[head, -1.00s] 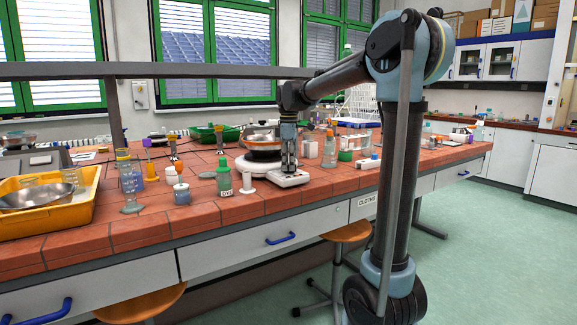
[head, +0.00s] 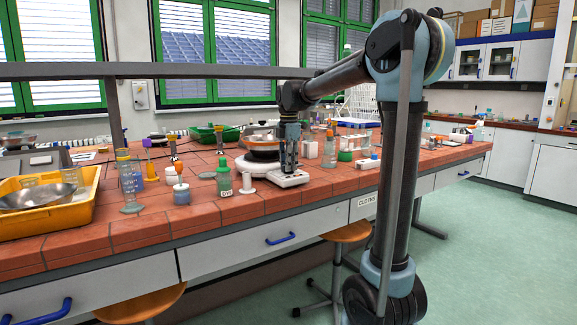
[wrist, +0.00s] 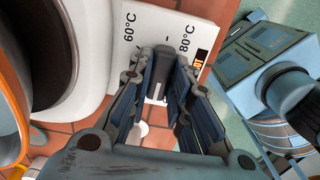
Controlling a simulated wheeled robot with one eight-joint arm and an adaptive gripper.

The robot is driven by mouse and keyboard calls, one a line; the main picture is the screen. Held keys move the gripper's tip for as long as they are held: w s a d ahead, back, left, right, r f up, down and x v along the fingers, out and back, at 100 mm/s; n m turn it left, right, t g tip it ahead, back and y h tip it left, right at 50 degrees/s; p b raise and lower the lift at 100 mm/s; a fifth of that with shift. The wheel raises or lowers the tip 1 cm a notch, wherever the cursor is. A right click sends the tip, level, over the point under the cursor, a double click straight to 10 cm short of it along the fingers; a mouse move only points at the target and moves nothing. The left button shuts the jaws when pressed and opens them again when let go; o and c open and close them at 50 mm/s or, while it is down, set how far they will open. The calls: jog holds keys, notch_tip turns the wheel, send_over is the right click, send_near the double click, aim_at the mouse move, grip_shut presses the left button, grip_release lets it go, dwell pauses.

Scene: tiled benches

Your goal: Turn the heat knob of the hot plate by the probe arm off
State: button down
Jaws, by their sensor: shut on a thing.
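The hot plate (head: 244,168) is white, with a dark round top, and stands near the bench's front edge. Its white control panel (head: 290,181) faces the front. In the wrist view the panel (wrist: 160,14) reads 60°C and 80°C, with a small lit orange sign (wrist: 200,58) beside the 80°C mark. My gripper (wrist: 163,62) points down at the panel, with its fingers closed around the heat knob (wrist: 156,90). The knob is mostly hidden between the fingers, and its exact pointer setting cannot be read. In the head view my gripper (head: 289,168) covers the knob.
A green-capped DYE bottle (head: 224,181) and a small white piece (head: 247,183) stand left of the panel. Beakers and bottles (head: 345,150) stand to the right. Bare tiles lie in front.

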jog(key=shift+w, duration=0.15)
jog(key=c, duration=1.5)
grip_release()
notch_tip(320, 180, up, 12)
jog(key=s+d+f+m, duration=0.6)
jog(key=s+d+m, duration=0.1)
jog(key=s+d, duration=0.25)
jog(key=s+d+f+m, duration=0.4)
jog(key=s+f+m, duration=0.2)
jog(key=f, duration=0.3)
jog(key=s+d+f+m+t, duration=0.1)
jog(key=s+d+f+m, duration=0.3)
jog(key=s+f, duration=0.5)
jog(key=s+d+f+m+t, duration=0.1)
jog(key=s+d+f+m, duration=0.3)
jog(key=s+f+m, duration=0.3)
jog(key=shift+s+d+f+m, duration=0.15)
jog(key=shift+s+f, duration=0.15)
jog(key=shift+f, duration=0.5)
jog(key=shift+s+a+f+m, duration=0.15)
jog(key=shift+s+f, duration=0.15)
jog(key=shift+f, duration=0.5)
